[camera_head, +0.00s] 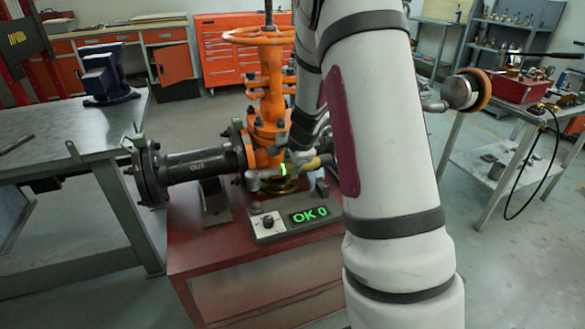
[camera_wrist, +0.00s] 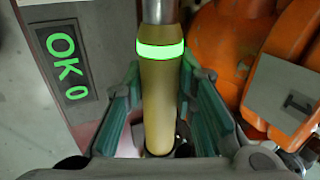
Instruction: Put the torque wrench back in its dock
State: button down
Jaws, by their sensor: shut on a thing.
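The torque wrench shows in the wrist view as a yellow cylindrical handle (camera_wrist: 158,105) with a lit green band and a metal shaft above it. My gripper (camera_wrist: 160,78) is shut on this handle, with a teal finger on each side. In the head view the wrench's yellow handle (camera_head: 318,163) and green light show low beside the orange gate valve (camera_head: 268,100), partly hidden by my arm. A grey box (camera_head: 265,228) with a green "OK 0" display sits on the red bench just in front. I cannot tell which part is the dock.
A black flanged pipe (camera_head: 200,166) marked "OUT" runs left from the valve above the red bench (camera_head: 200,247). A grey table (camera_head: 70,128) with a blue vise stands left. A cart (camera_head: 465,175) with tools and a hanging cable stands right. Bare floor lies at the right front.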

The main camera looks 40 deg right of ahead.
jog(key=shift+f+b, duration=3.7)
jog(key=shift+b, duration=0.3)
jog(key=c, duration=1.2)
grip_release()
jog(key=shift+c, duration=0.2)
jog(key=shift+f, duration=0.1)
jog(key=v, duration=1.2)
jog(key=shift+a, duration=0.1)
